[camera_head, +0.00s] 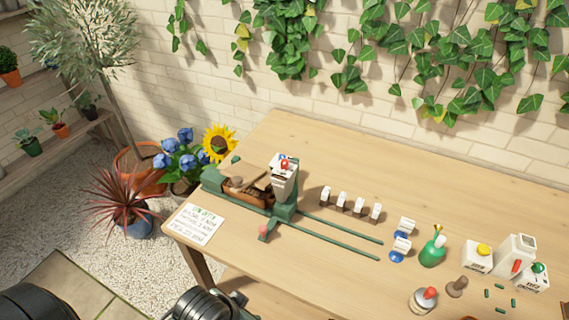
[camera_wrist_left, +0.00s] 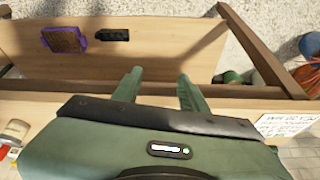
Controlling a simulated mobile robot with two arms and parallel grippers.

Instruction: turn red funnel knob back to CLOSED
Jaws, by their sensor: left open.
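The red knob (camera_head: 284,164) sits on top of the white funnel box (camera_head: 284,182), held on a green stand (camera_head: 284,212) on the table. It is too small to tell which way it points or to read any label. My left gripper (camera_wrist_left: 160,82) shows in the left wrist view with its two green fingers apart and nothing between them. They are by the table's front edge. The knob and funnel are not in that view. In the head view only dark arm parts of mine show at the bottom, away from the funnel. My right gripper is not in view.
A wooden tray (camera_head: 250,192) sits left of the funnel; green rails (camera_head: 345,230) run right. Several white-tagged pieces (camera_head: 342,200), a green bottle (camera_head: 432,252) and white containers (camera_head: 515,256) stand rightward. A printed sheet (camera_head: 198,224) lies front left. A purple-rimmed tray (camera_wrist_left: 64,40) is in the wrist view.

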